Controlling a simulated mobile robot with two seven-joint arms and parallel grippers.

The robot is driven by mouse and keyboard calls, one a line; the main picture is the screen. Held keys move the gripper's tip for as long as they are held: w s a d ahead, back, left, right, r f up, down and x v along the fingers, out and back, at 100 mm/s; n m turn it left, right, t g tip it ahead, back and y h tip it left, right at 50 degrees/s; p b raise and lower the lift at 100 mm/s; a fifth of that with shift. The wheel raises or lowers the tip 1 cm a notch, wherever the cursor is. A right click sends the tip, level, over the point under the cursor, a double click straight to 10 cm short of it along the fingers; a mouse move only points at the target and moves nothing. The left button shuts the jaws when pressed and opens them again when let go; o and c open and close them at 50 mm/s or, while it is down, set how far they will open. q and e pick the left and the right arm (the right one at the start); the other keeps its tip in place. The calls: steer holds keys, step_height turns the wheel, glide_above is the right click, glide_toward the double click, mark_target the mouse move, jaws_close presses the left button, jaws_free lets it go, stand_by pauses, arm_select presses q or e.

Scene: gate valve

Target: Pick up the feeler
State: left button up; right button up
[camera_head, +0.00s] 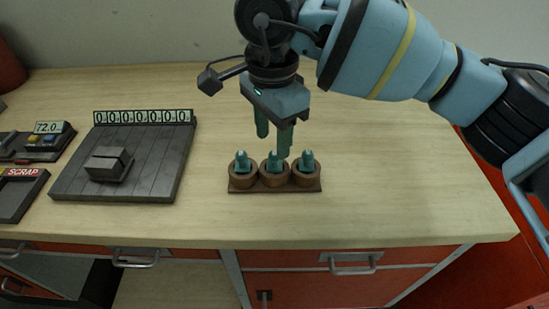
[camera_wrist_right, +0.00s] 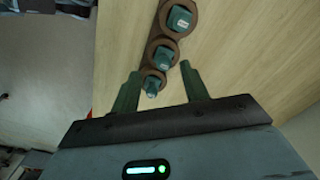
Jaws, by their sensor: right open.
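Three small teal blocks with pale labels stand upright in round brown cups on a brown rack (camera_head: 275,189): a left block (camera_head: 242,161), a middle block (camera_head: 274,161) and a right block (camera_head: 306,161). They look alike, and I cannot tell which one, if any, is the feeler. My right gripper (camera_head: 274,142) is open and points down above and just behind the rack. In the right wrist view its fingers (camera_wrist_right: 160,72) are spread, with the end block of the row (camera_wrist_right: 152,86) showing between them, not visibly gripped. My left gripper is out of view.
A dark slatted plate (camera_head: 130,165) with a grey block and a counter strip lies on the left of the wooden bench. Farther left are a small device reading 72.0 (camera_head: 45,140) and a SCRAP tray (camera_head: 20,192). Bench right of the rack is clear up to its edge.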

mark_target(274, 152)
steer(key=shift+w+f, duration=0.1)
steer(key=shift+f, duration=0.15)
steer(key=f, duration=0.4)
steer(key=shift+w+d+p, duration=0.2)
steer(key=shift+w+p, duration=0.1)
steer(key=shift+p, duration=0.05)
steer(key=shift+f, duration=0.45)
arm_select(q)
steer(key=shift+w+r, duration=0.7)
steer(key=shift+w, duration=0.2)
arm_select(e)
steer(key=c, duration=0.9)
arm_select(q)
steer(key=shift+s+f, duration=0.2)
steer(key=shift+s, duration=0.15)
arm_select(e)
jaws_close()
steer(key=shift+r, duration=0.1)
